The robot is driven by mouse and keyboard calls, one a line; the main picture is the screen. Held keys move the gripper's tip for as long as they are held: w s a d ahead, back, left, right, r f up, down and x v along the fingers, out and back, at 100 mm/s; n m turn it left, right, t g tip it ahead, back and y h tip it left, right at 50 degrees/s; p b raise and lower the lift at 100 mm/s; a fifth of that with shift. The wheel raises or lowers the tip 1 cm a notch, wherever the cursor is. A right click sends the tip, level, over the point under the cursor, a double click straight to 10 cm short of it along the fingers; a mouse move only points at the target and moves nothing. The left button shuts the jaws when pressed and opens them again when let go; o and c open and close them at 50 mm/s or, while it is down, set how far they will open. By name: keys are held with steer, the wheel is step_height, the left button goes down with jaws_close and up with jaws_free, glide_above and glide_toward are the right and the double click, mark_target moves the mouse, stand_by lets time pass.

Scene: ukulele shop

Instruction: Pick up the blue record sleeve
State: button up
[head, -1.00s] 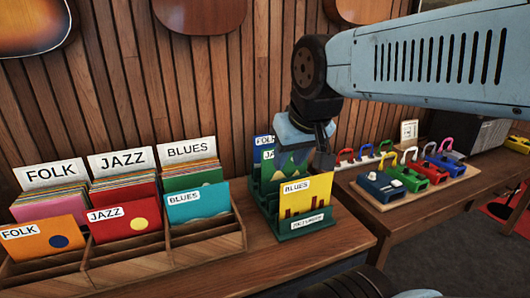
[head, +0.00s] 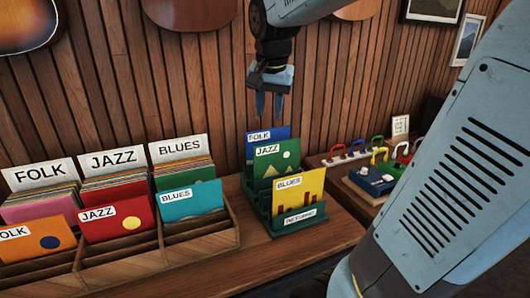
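A blue record sleeve (head: 281,134) with a FOLK label stands at the back of a small green returns rack (head: 300,226). Its lower part is hidden behind a green JAZZ sleeve (head: 287,171), which stands in front of it. A yellow BLUES sleeve (head: 311,187) is foremost in the rack. My gripper (head: 269,117) points down in the head view, just above the blue sleeve's top edge. Its two fingers are apart with a gap between them and nothing held. I cannot tell whether the sleeve's edge lies exactly under the gap.
A wooden record bin (head: 205,245) stands left of the rack, with an orange FOLK, a red JAZZ and a teal BLUES sleeve (head: 190,202) in front. Capos on stands (head: 370,182) lie to the right. A wood-slat wall rises close behind the rack.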

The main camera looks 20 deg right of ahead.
steer(key=w+d+f+m+g+h, duration=0.1)
steer(key=w+d+m, duration=0.15)
steer(key=w, duration=0.45)
steer(key=w+d+f+m+g+h, duration=0.1)
steer(key=w+m, duration=0.2)
steer(key=w, duration=0.3)
steer(key=m+g+h, duration=0.1)
steer(key=m, duration=0.4)
glide_toward(270, 136)
steer(key=shift+x, duration=4.8)
steer(key=shift+w+d+f, duration=0.15)
steer(key=shift+f, duration=0.05)
steer(key=shift+c, duration=0.3)
steer(key=shift+h, duration=0.3)
jaws_close()
